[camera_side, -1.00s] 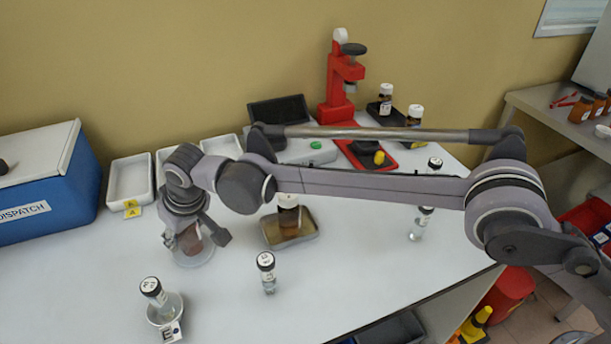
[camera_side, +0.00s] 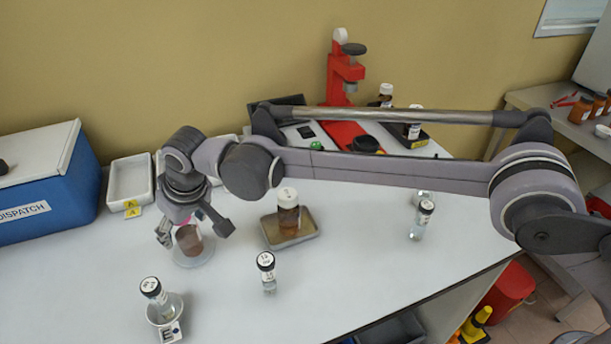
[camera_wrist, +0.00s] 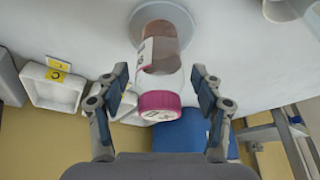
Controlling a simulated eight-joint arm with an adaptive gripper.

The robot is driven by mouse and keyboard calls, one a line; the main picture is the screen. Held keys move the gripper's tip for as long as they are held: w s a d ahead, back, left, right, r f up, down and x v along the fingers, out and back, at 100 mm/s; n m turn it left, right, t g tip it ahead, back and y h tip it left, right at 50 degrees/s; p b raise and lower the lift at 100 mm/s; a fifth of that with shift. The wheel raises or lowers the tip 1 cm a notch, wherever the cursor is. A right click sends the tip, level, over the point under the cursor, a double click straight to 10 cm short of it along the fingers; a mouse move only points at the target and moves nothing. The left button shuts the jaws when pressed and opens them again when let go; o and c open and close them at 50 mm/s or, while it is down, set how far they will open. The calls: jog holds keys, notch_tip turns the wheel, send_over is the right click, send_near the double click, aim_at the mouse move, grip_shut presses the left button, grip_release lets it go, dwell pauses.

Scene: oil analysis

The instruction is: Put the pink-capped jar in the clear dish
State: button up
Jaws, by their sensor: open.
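The pink-capped jar (camera_side: 188,241), with brown contents and a white label, stands upright in the clear dish (camera_side: 206,259). In the wrist view the jar (camera_wrist: 160,62) shows its pink cap nearest the camera, and the round dish (camera_wrist: 183,14) is around its base. My gripper (camera_side: 194,230) is open above and around the upper part of the jar. In the wrist view the fingers of my gripper (camera_wrist: 160,80) lie on both sides of the jar, with a gap on each side.
A white-capped brown jar (camera_side: 288,213) stands on a metal tray (camera_side: 302,236) to the right. White trays (camera_side: 130,182) and a blue box (camera_side: 50,190) are behind left.

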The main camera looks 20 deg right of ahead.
jog(key=v, duration=0.8)
jog(key=s+d+r+m+t, duration=0.15)
jog(key=d+r, duration=0.25)
jog(key=d, duration=1.1)
jog(key=d+r+m, duration=0.2)
jog(key=d+r, duration=0.2)
jog(key=d, duration=1)
jog(key=s+d+f+m+t+h, duration=0.1)
jog(key=s+d+f, duration=0.3)
jog(key=s+d, duration=0.4)
jog(key=s+d+f+m+t+h, duration=0.1)
jog(key=s+d+f, duration=0.4)
jog(key=d, duration=0.8)
jog(key=s+m, duration=0.1)
jog(key=s, duration=0.2)
jog(key=shift+s+d+f+h, duration=0.15)
jog(key=shift+s+f+h, duration=0.1)
jog(key=shift+s+h, duration=0.1)
